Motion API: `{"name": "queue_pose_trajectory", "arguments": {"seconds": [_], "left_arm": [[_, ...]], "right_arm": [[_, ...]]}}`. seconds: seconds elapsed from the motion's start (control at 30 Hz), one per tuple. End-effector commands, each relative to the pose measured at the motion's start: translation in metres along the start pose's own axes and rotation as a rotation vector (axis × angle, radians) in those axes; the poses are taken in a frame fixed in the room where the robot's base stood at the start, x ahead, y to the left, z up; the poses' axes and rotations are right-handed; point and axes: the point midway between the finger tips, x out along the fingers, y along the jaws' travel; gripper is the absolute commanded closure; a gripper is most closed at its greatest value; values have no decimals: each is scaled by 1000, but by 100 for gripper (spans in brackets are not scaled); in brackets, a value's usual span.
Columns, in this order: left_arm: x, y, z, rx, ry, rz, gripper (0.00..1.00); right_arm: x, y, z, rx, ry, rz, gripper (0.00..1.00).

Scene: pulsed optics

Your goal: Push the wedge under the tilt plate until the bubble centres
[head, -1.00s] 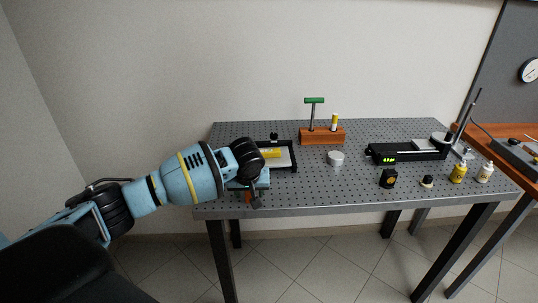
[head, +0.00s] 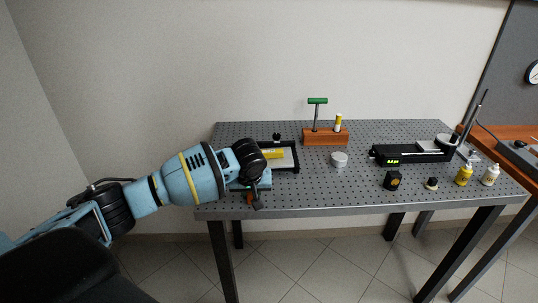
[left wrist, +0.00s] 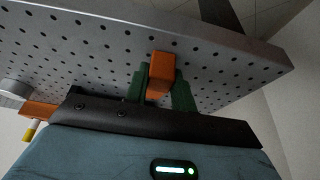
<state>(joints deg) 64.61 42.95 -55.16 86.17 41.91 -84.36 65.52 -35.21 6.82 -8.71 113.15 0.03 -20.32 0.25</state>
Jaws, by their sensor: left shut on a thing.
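The tilt plate (head: 286,166) is a pale plate in a black frame at the left of the perforated table, partly hidden by my left arm. A yellow tube-like piece (head: 272,154) lies on it; a bubble is too small to make out. My left gripper (head: 251,199) is low at the table's front left, in front of the plate. In the left wrist view its green fingers (left wrist: 163,88) are shut on the orange wedge (left wrist: 160,72). Only a bit of the wedge shows in the head view (head: 249,198). The gap between wedge and plate is hidden. My right gripper is out of view.
An orange-brown rack (head: 326,137) with a green-handled tool stands behind the plate. A white round piece (head: 339,160) is to its right. The table's middle front is clear.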

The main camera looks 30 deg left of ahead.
Motion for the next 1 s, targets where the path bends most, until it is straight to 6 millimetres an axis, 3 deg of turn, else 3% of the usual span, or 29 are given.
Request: {"name": "queue_pose_trajectory", "arguments": {"seconds": [1.0], "left_arm": [[13,0,-28,0,-1,0,100]], "right_arm": [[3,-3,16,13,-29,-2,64]]}}
